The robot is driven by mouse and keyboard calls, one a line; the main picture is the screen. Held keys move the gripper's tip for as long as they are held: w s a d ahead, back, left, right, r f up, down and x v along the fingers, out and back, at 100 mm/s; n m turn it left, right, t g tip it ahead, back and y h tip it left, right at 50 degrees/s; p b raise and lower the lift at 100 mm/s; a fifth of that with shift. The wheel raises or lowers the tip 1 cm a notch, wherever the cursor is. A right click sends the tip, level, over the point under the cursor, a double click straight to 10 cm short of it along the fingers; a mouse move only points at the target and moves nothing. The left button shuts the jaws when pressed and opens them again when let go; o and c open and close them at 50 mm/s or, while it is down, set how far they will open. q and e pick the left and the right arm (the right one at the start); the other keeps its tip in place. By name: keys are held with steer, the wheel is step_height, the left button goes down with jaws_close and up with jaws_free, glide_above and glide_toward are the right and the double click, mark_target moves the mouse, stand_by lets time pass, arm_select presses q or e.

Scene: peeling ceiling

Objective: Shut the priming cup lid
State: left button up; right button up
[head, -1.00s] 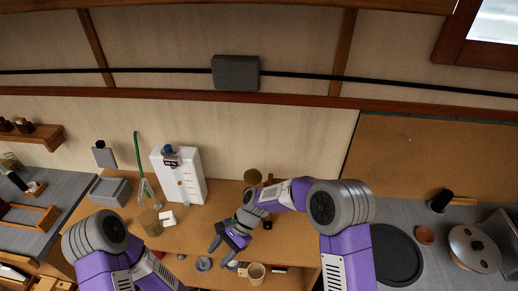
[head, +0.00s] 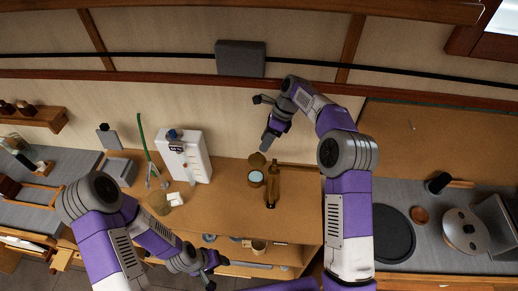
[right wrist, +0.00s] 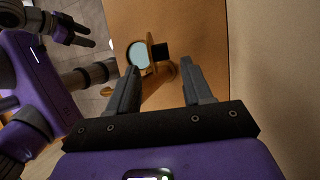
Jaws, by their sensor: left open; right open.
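The priming cup (head: 256,180), with a pale blue inside, stands on the wooden counter. Its round brown lid (head: 257,160) is raised at the cup's back edge, so the cup is open. In the right wrist view the pale blue cup mouth (right wrist: 138,56) shows beyond the fingers, nearer the left one. My right gripper (head: 262,122) is open and empty, above and behind the lid, apart from it. It also shows in the right wrist view (right wrist: 159,66). My left gripper (head: 214,272) is open and empty, low at the counter's front.
A white dispenser (head: 187,157), a green tube (head: 144,138) and a tan cup (head: 158,203) are to the left. A beige mug (head: 259,246) is near the front. A grey box (head: 240,59) hangs on the wall.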

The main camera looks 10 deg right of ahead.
mark_target(257, 159)
steer(key=shift+x, duration=2.75)
steer(key=c, duration=0.9)
